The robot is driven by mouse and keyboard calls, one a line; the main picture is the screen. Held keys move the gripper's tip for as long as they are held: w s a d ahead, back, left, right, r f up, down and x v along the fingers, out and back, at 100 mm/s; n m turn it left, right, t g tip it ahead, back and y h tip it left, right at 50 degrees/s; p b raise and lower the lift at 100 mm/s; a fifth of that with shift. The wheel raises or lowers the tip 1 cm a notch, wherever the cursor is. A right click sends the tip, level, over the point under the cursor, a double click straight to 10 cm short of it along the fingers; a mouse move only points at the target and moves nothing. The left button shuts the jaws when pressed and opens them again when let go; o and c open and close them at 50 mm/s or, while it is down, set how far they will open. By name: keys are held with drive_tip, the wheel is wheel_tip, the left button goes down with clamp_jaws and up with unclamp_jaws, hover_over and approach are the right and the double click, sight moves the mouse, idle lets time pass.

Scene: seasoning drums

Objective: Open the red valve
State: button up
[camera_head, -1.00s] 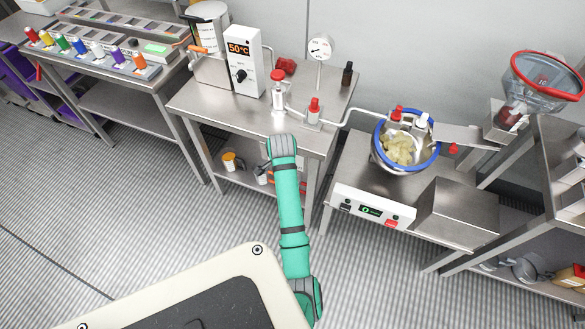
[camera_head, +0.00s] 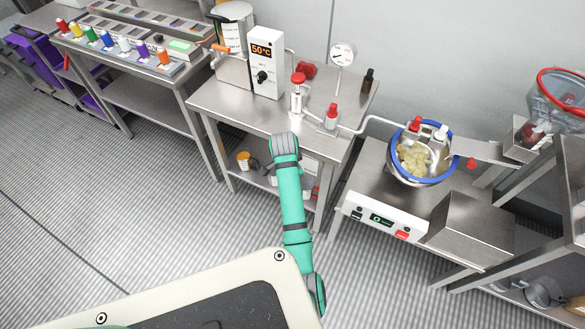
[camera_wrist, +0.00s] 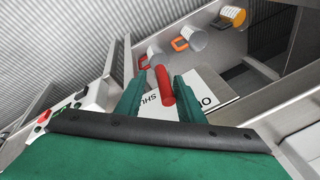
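The red valve shows in the wrist view as a rounded red handle (camera_wrist: 164,84) in front of a white plate (camera_wrist: 205,92). Upside-down black letters on the plate read in part "OP" and "SHU". My gripper (camera_wrist: 159,90) is open, with its two green fingers apart on either side of the handle. The handle lies close to the right finger; whether they touch I cannot tell. In the head view my arm bends down at the front edge of the middle steel table (camera_head: 232,107), and my gripper is hidden there.
On the tabletop are a temperature box (camera_head: 265,62) and a red-topped pump (camera_head: 298,92). A blue-rimmed bowl (camera_head: 455,172) stands right. Striped floor (camera_head: 120,220) is open at left.

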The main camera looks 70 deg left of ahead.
drive_tip(key=shift+w+r, duration=0.15)
drive_tip(key=shift+w, duration=0.2)
drive_tip(key=shift+r, duration=0.15)
drive_tip(key=v, duration=1)
drive_tip(key=shift+r, duration=0.25)
drive_tip(key=shift+s+d, duration=0.1)
drive_tip(key=shift+c, duration=0.5)
